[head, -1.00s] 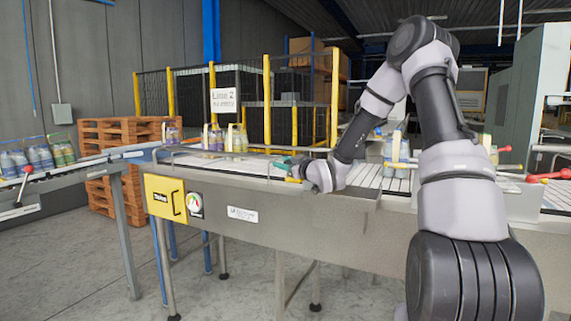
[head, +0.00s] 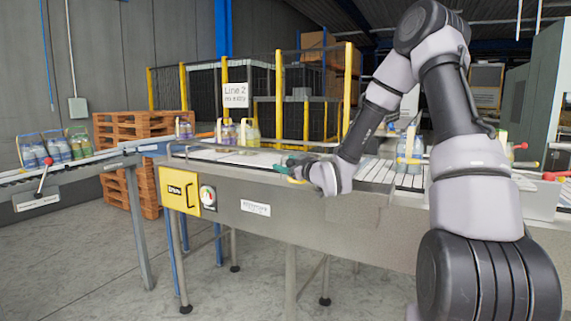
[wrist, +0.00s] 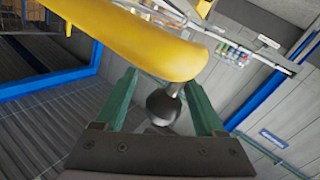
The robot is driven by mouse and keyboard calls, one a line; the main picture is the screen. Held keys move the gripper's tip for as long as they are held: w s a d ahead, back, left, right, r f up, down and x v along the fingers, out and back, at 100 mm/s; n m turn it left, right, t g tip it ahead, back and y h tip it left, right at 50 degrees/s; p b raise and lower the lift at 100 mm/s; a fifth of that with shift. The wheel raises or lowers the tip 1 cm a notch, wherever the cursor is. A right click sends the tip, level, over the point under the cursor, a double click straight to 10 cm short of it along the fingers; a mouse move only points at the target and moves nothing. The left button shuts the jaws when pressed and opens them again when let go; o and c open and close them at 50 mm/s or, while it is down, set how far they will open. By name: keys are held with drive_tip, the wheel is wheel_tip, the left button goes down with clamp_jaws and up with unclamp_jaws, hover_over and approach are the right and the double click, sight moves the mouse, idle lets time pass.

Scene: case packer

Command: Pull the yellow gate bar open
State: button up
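The yellow gate bar (wrist: 140,40) crosses the upper left of the wrist view, close to the camera. A dark round knob (wrist: 163,107) on a short stem hangs at its right end. My gripper (wrist: 160,100) has its green fingers apart, one on each side of the knob, with gaps showing. In the head view my gripper (head: 287,163) is over the conveyor's (head: 330,208) near edge. Only a small yellow piece shows below it there, and the rest of the bar is hidden or too small to tell.
Bottle packs (head: 241,132) stand on the conveyor's far side. A yellow panel (head: 180,191) with a handle is on its front. A side conveyor with a red-knobbed lever (head: 47,162) and more bottles is at left. Open floor lies in front.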

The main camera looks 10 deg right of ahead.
drive_tip(key=shift+s+r, duration=0.1)
drive_tip(key=v, duration=1)
drive_tip(key=shift+s+d, duration=0.15)
drive_tip(key=shift+s, duration=0.15)
drive_tip(key=s+d+r+m+g+h, duration=0.5)
drive_tip(key=s+d+r+m+h, duration=0.2)
drive_tip(key=s+d+m+h, duration=0.15)
drive_tip(key=s+r+m+g+y, duration=0.1)
drive_tip(key=s+r+m+g, duration=0.1)
drive_tip(key=s, duration=0.7)
drive_tip(key=s+a+r+m+g+y, duration=0.1)
drive_tip(key=s+r+m, duration=0.1)
drive_tip(key=s, duration=0.7)
drive_tip(key=shift+a+r+m+g, duration=0.25)
drive_tip(key=shift+r+m+g, duration=0.1)
drive_tip(key=shift+m+g, duration=0.1)
